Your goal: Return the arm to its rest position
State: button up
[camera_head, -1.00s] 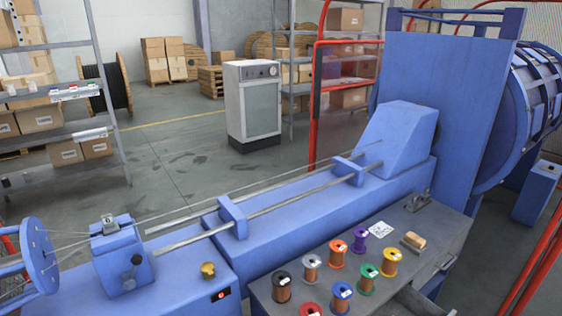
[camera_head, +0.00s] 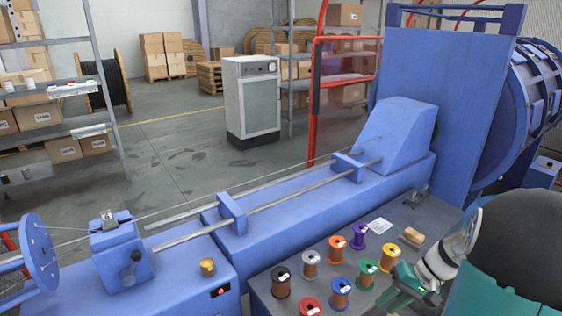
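My arm (camera_head: 440,262) shows at the lower right, with white, green and dark parts. It reaches over the right side of the grey bench (camera_head: 262,298). My gripper (camera_head: 395,300) is at the lower end of the arm, near the bottom edge, to the right of the blue spool (camera_head: 341,293) and below the yellow spool (camera_head: 389,257). Its fingers are dark and small, partly cut off or hidden, so I cannot tell whether they are open or shut. Nothing is seen held in it.
Several wire spools, among them a purple spool (camera_head: 358,236) and a black spool (camera_head: 281,283), stand on the bench. The blue machine (camera_head: 300,200) runs behind the bench. Open floor lies beyond.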

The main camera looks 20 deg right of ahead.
jog(key=s+a+r+n+t+h, duration=0.1)
jog(key=s+a+r+n+h, duration=0.1)
jog(key=a+r, duration=0.6)
jog(key=s+a+r+n+t+h, duration=0.2)
jog(key=a+r, duration=0.7)
jog(key=a, duration=0.6)
jog(key=s+n+h, duration=0.1)
jog(key=s+h, duration=0.1)
jog(key=shift+s+t+h, duration=0.3)
